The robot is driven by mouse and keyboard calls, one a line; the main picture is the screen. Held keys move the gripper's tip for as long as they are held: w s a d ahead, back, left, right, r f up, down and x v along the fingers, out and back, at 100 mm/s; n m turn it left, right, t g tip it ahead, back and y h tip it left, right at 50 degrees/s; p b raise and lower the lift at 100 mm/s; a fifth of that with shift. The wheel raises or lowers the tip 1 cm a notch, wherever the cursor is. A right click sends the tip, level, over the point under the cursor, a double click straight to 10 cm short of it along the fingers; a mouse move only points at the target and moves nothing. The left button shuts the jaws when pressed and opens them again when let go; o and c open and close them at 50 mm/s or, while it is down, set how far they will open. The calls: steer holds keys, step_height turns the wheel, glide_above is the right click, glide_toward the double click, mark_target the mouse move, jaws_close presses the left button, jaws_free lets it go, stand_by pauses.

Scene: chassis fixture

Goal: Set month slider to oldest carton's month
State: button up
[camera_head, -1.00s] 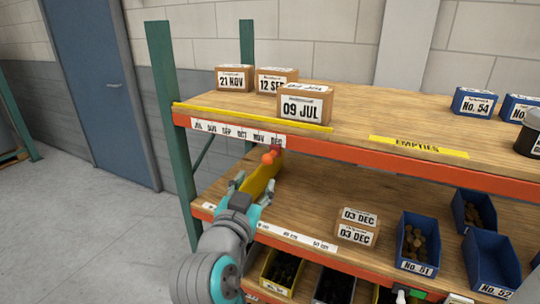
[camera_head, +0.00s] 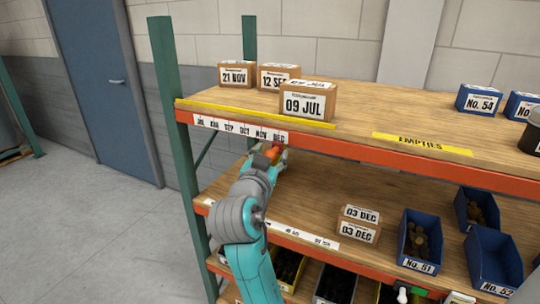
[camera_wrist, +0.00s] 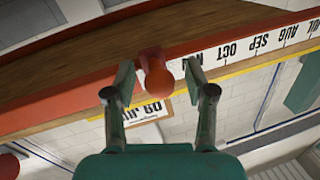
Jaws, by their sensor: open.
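The month strip (camera_head: 240,131) on the orange shelf edge reads JUL to DEC from left to right. The red-orange slider knob (camera_head: 273,152) is just below its DEC end; it also shows in the wrist view (camera_wrist: 156,76). My gripper (camera_head: 276,153) is open, with its fingers (camera_wrist: 160,78) on either side of the knob and visible gaps between. On the upper shelf are the cartons 21 NOV (camera_head: 233,77), 12 SEP (camera_head: 272,79) and 09 JUL (camera_head: 304,105). The 09 JUL carton appears inverted in the wrist view (camera_wrist: 148,111).
A green post (camera_head: 172,120) stands left of the strip. The lower shelf holds stacked 03 DEC cartons (camera_head: 358,232) and blue bins (camera_head: 420,245). A yellow EMPTIES label (camera_head: 422,145) lies right of the cartons. The shelf edge just right of the knob is clear.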

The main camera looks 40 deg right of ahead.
steer(key=shift+c, duration=0.2)
jaws_close()
steer(key=w+a, duration=0.4)
steer(key=w, duration=0.8)
steer(key=w+a, duration=0.4)
steer(key=w, duration=0.7)
steer(key=shift+w+a, duration=0.35)
steer(key=shift+w, duration=0.05)
steer(key=shift+r, duration=0.1)
steer(key=shift+o, duration=0.2)
jaws_free()
steer(key=shift+w, duration=0.1)
steer(key=v, duration=1.2)
